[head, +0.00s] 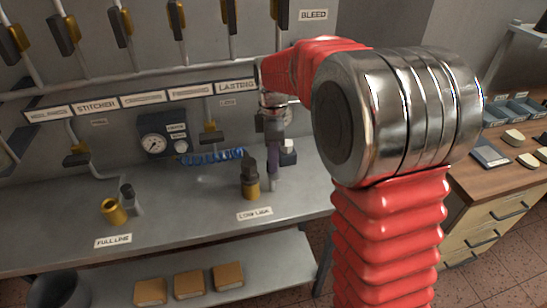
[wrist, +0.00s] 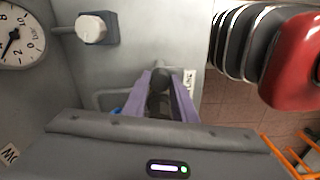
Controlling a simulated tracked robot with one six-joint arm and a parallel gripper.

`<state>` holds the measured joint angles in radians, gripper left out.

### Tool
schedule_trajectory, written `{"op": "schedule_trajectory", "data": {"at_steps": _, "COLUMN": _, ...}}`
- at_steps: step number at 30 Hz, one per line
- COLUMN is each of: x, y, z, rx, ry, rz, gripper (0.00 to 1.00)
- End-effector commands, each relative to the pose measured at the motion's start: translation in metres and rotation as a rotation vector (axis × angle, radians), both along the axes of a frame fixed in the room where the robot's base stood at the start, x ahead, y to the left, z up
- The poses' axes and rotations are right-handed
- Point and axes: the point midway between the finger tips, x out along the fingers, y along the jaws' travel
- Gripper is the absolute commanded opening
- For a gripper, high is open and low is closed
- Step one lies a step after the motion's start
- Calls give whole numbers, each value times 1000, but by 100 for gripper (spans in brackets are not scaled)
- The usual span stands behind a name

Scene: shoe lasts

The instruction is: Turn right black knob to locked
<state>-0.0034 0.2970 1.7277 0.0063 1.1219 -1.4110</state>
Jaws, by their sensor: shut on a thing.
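The purple fingers of my gripper (head: 272,163) reach down at the right-hand fitting on the grey bench in the head view. They also show in the wrist view (wrist: 161,84), closed on the right black knob (wrist: 160,77). In the head view the knob is hidden by the fingers, with a grey post (head: 273,184) showing below them. A brass cylinder with a black top (head: 250,188) stands just left of the fingers. The left black knob (head: 127,190) tops another grey post beside a tilted brass cylinder (head: 113,211). The right knob's turn position cannot be read.
A gauge box (head: 157,143) and a coiled blue hose (head: 210,157) are at the back panel. A white knob (wrist: 91,28) sits near the gripper. Brown blocks (head: 188,284) lie on the lower shelf. A wooden drawer bench (head: 495,205) stands right. The bench between both fittings is clear.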

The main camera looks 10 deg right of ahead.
Motion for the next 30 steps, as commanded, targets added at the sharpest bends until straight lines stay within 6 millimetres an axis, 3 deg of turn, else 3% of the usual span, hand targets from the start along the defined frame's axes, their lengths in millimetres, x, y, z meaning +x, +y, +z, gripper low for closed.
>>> {"op": "schedule_trajectory", "data": {"at_steps": 14, "x": 1, "y": 0, "z": 0, "rx": -6, "ry": -3, "rz": -111, "gripper": 2}}
{"op": "schedule_trajectory", "data": {"at_steps": 30, "x": 0, "y": 1, "z": 1, "rx": -5, "ry": -3, "rz": -564, "gripper": 2}}
